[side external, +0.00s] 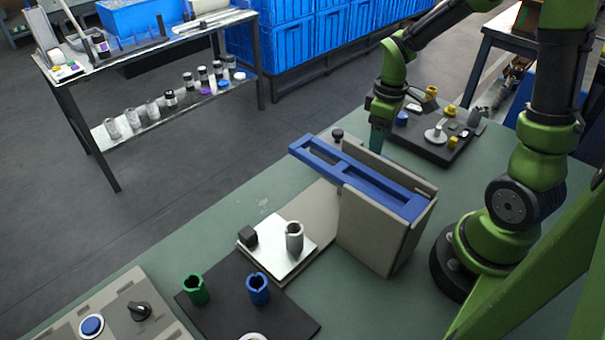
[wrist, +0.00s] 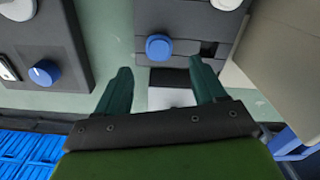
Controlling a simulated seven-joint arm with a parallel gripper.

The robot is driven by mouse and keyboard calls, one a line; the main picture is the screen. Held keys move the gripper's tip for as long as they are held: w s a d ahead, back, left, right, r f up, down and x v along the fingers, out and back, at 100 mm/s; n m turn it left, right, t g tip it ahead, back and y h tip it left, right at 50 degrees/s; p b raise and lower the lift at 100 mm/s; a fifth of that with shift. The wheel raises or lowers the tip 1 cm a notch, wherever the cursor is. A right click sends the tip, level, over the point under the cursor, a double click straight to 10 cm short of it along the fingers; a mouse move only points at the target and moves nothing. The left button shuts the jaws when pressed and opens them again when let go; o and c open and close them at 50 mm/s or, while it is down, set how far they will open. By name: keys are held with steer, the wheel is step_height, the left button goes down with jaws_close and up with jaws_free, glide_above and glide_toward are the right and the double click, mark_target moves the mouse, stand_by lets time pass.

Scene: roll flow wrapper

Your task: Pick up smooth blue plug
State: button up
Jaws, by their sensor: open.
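In the wrist view, a smooth round blue plug (wrist: 159,47) sits on a dark grey block, just beyond the gap between my fingertips. My gripper (wrist: 162,80) is open, with its two teal fingers spread and nothing between them. In the side view, my gripper (side external: 380,138) points down behind the beige upright box, which partly hides the fingers. A small blue piece (side external: 402,118) shows beside it on the dark board; I cannot tell for certain that it is the same plug.
A dark panel with a blue knob bearing a white mark (wrist: 44,73) lies left in the wrist view. The beige box (side external: 375,225) with a blue frame stands close to my gripper. The dark board (side external: 433,148) also carries yellow and grey pieces. Green and blue tubes stand on a black mat (side external: 225,295).

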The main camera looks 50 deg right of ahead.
mark_target(378, 163)
step_height(378, 163, down, 5)
steer(key=shift+s+f, duration=0.1)
steer(key=shift+f, duration=0.05)
steer(key=shift+c, duration=0.2)
